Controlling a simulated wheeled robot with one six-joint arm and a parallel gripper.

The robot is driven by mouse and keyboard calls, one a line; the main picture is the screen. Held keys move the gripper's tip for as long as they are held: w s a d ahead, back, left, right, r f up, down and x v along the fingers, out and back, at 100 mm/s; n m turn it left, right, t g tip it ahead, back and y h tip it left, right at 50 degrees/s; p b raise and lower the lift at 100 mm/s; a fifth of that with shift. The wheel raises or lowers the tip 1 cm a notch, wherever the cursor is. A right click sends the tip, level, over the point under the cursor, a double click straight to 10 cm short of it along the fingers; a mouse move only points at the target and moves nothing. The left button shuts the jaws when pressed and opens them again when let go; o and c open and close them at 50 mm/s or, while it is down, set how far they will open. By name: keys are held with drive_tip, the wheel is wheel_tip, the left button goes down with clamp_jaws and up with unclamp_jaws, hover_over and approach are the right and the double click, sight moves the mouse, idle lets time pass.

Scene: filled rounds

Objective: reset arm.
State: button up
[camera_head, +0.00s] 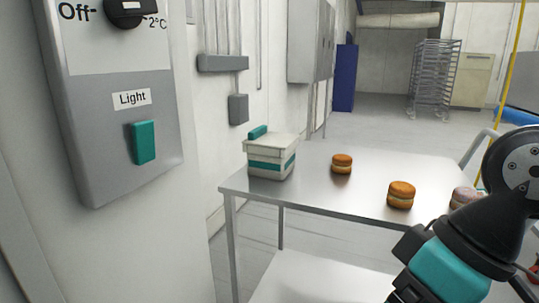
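My arm comes in from the right edge, with a dark joint and a teal band. My gripper (406,267) is at its lower left end, near the bottom of the view. Dark parts of it show at two corners beside the teal band. Its fingertips are not clear, so I cannot tell whether it is open or shut. No held object shows. It appears in front of the right part of the metal table (330,190).
On the table are a white tub (270,160) with a teal band, two filled rounds (342,163) (401,195), and a pinkish round (464,196) partly hidden by my arm. A grey control panel (115,110) fills the near left. A rack (433,80) stands far behind.

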wheel_tip(320, 180, up, 17)
drive_tip(key=p, duration=1.7)
drive_tip(key=shift+s+d+p, duration=0.35)
drive_tip(key=shift+s+d, duration=0.05)
drive_tip(key=shift+s, duration=0.05)
